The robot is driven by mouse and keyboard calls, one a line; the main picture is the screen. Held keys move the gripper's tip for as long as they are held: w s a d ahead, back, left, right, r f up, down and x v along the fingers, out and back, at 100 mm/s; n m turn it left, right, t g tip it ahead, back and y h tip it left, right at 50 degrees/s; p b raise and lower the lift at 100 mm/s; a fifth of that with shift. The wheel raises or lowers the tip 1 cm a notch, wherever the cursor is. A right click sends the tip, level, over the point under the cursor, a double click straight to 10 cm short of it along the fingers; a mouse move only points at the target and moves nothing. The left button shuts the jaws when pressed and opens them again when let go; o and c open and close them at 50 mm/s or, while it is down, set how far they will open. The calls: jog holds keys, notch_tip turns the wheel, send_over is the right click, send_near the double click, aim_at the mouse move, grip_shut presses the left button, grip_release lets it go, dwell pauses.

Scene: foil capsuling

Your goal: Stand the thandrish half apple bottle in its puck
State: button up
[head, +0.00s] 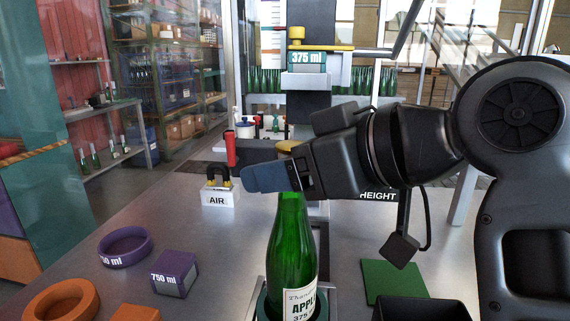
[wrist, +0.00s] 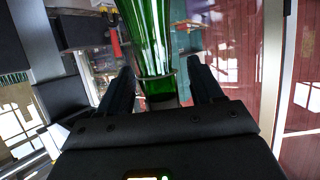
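The green half bottle (head: 292,245) stands upright at the bottom centre of the head view, with a white label reading "APPL" and "375". Its base is cut off by the picture edge. A dark green ring, seemingly the puck (head: 262,306), shows around its lower part; whether the bottle is fully seated cannot be seen. My gripper (head: 265,178) is at the top of the bottle's neck, its blue-grey finger hiding the mouth. In the wrist view the bottle (wrist: 150,35) runs between my gripper's fingers (wrist: 160,83), with a gap on each side. The gripper is open.
A purple 750 ml ring (head: 124,247) and purple block (head: 175,273) lie left, with an orange ring (head: 62,302) nearer. An AIR fitting (head: 219,194) stands behind. A green plate (head: 393,281) and black box (head: 420,309) are right. A machine column (head: 312,80) rises behind.

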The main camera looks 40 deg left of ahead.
jog(key=shift+r, duration=0.25)
jog(key=b+v, duration=0.1)
jog(key=v, duration=1.1)
jog(key=shift+f, duration=0.15)
dwell(2.0)
